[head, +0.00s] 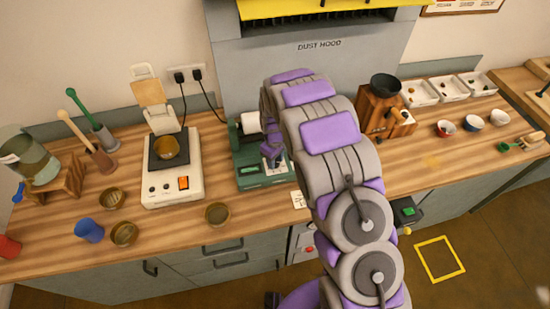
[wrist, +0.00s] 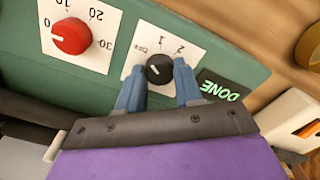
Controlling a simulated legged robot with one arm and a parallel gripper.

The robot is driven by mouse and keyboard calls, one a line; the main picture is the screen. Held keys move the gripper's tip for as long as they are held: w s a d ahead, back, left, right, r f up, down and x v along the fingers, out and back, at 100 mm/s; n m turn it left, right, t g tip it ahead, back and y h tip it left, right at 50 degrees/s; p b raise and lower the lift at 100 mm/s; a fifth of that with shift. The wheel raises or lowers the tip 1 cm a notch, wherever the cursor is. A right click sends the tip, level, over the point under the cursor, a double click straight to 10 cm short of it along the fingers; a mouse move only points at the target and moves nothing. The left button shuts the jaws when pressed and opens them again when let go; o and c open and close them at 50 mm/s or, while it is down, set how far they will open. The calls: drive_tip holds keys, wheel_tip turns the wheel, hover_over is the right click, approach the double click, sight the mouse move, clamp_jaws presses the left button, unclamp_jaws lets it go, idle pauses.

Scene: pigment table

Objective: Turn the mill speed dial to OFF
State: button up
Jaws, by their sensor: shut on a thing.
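The green mill (head: 262,180) stands on the bench below the dust hood in the head view. In the wrist view its small black speed dial (wrist: 159,69) sits on a white plate marked OFF, 1 and 2. The dial's pale pointer mark is on its left side, toward the OFF side; its exact angle is hard to tell. My gripper (wrist: 160,82) has one blue finger on each side of the dial and is shut on it. In the head view my gripper (head: 271,155) is at the mill, and my arm hides part of the mill and the dial.
In the wrist view a red timer knob (wrist: 71,36) with its pointer near 0 is left of the dial, and a green DONE display (wrist: 222,90) is right of it. A white scale (head: 171,185) and a brown bowl (head: 217,214) stand left of the mill.

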drive_tip(key=shift+w+r+n, duration=0.1)
drive_tip(key=shift+n, duration=0.8)
drive_tip(key=o, duration=1)
drive_tip(key=shift+a, duration=0.1)
wheel_tip(320, 180, up, 17)
drive_tip(key=shift+r+p, duration=0.1)
drive_tip(key=shift+p, duration=0.3)
